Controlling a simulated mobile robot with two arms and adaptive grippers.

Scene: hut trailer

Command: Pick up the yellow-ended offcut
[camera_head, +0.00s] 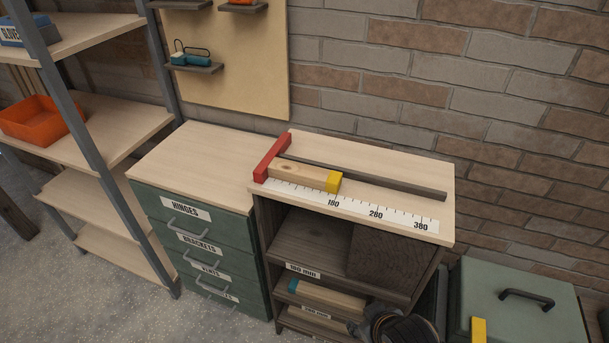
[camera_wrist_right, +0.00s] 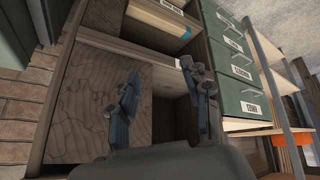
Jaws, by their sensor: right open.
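The yellow-ended offcut (camera_head: 303,172) is a pale wooden block with a yellow right end. It lies flat on the measuring bench top (camera_head: 405,165), between a dark fence strip (camera_head: 385,183) and a white number scale (camera_head: 376,213). Its left end is at the red stop (camera_head: 271,157); contact there is unclear. Its yellow end is by the 180 mark. My right gripper (camera_head: 372,320) is low in front of the bench's shelves, below and to the right of the offcut. In the right wrist view my right gripper (camera_wrist_right: 163,97) is open and empty; the offcut is not visible there.
Under the bench top are open shelves, one holding a teal-ended wood piece (camera_head: 325,295). A green drawer cabinet (camera_head: 205,240) adjoins on the left. A green box (camera_head: 515,300) stands right. A brick wall (camera_head: 510,100) closes the back.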

